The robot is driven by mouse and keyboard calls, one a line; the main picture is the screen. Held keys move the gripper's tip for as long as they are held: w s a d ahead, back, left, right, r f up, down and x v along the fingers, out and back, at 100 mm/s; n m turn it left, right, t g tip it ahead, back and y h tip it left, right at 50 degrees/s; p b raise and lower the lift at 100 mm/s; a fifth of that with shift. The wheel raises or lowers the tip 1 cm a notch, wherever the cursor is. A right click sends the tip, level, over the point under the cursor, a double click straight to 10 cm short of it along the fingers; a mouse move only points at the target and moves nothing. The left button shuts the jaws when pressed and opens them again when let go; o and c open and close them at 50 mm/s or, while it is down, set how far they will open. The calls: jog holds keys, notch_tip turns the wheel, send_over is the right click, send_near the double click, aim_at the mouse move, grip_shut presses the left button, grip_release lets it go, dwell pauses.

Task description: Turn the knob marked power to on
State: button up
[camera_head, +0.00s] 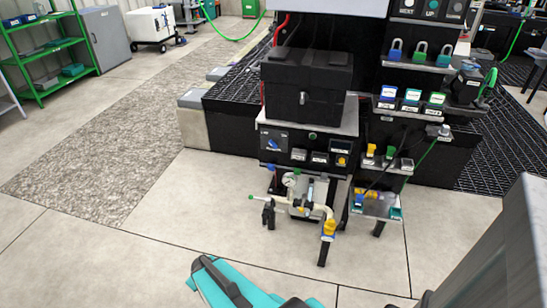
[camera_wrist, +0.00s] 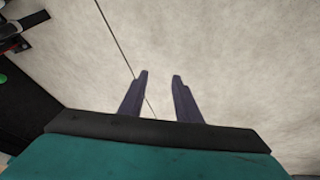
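A dark control panel (camera_head: 308,148) stands in the middle of the head view, on the front of the workstation. On its left is a small blue knob (camera_head: 272,144), the likely power knob; its markings and setting are too small to read. My gripper (camera_wrist: 160,75) is open and empty in the wrist view, its two dark fingers apart above bare floor. In the head view, my teal arm shows at the bottom, below and apart from the panel. The knob does not clearly show in the wrist view.
A black box (camera_head: 306,85) sits above the panel. Below it, a pipe assembly with a gauge (camera_head: 290,180) and a yellow fitting (camera_head: 329,228) sticks out. Coloured padlocks (camera_head: 420,50) and small bins stand at right. The concrete floor (camera_head: 180,215) in front is free.

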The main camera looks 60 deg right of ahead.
jog(key=w+d+r+t+h+b, duration=0.25)
jog(key=d+r, duration=0.25)
jog(key=d, duration=0.6)
jog(key=w+d+r+t+h+b, duration=0.1)
jog(key=d+r+t+h, duration=0.3)
jog(key=d, duration=0.7)
jog(key=s+d+r+h+b, duration=0.2)
jog(key=s+d+r+h, duration=0.2)
jog(key=s+d+r, duration=0.2)
jog(key=s+d+r+m+t+h+b, duration=0.1)
jog(key=s+d+r+h, duration=0.4)
jog(key=d+r, duration=0.6)
notch_tip(320, 180, up, 2)
jog(key=shift+s+d+r+b, duration=0.2)
jog(key=shift+s+b, duration=0.15)
jog(key=shift+s, duration=0.4)
jog(key=shift+w+d+b, duration=0.15)
jog(key=shift+d+b, duration=0.05)
jog(key=shift+b, duration=0.25)
jog(key=b+x, duration=0.2)
jog(key=b, duration=0.2)
jog(key=shift+w+d, duration=0.25)
jog(key=shift+d, duration=0.1)
